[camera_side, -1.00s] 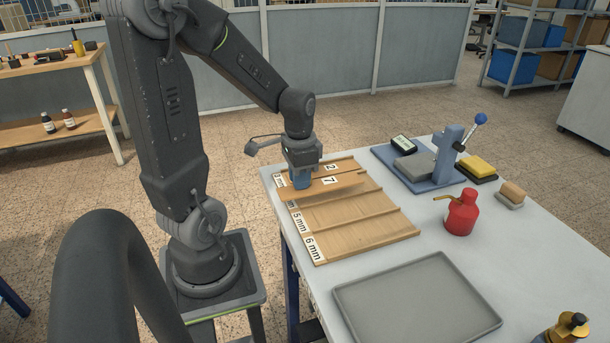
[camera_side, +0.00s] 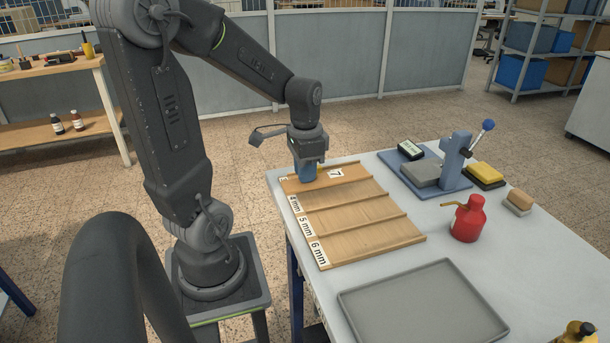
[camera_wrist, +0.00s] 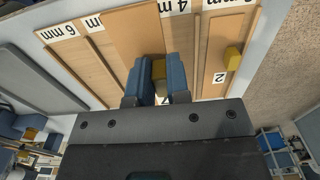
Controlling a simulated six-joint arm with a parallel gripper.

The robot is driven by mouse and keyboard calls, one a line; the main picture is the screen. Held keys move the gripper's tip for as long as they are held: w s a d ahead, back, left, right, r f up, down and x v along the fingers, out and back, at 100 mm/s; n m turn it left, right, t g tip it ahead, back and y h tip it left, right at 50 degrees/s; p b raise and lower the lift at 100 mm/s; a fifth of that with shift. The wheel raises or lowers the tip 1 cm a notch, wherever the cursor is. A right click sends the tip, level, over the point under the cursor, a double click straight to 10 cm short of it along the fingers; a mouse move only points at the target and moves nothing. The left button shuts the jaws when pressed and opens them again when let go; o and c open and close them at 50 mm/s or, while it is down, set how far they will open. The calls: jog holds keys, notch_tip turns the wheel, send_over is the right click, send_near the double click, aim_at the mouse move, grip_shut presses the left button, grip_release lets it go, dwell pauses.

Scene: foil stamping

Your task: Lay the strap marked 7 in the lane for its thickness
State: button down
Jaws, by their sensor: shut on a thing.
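The strap marked 7 (camera_side: 345,173) is a flat tan strip, raised above the board in the side view. My gripper (camera_side: 307,176) is shut on it near its label end. In the wrist view my gripper (camera_wrist: 159,82) pinches a small yellow block on the strap (camera_wrist: 133,30). The lane board (camera_side: 360,240) has ridged lanes labelled 4, 5 and 6 mm, plus one whose label is mostly hidden. In the wrist view the strap overlaps the area between the 4 mm label (camera_wrist: 176,8) and the partly covered label to its left. A strap marked 2 (camera_wrist: 213,75) lies in the rightmost lane there.
A grey tray (camera_side: 425,303) lies in front of the board. A red oil can (camera_side: 467,220), a stamping press (camera_side: 453,160) and a yellow pad (camera_side: 485,174) stand to its right. The 6 mm lane (camera_side: 375,243) looks empty.

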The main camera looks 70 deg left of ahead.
jog(key=shift+r, duration=0.45)
jog(key=w+d, duration=0.4)
jog(key=d, duration=0.3)
send_over(350, 239)
jog(key=shift+f, duration=0.65)
jog(key=shift+f, duration=0.1)
jog(key=shift+f, duration=3)
jog(key=shift+f, duration=0.15)
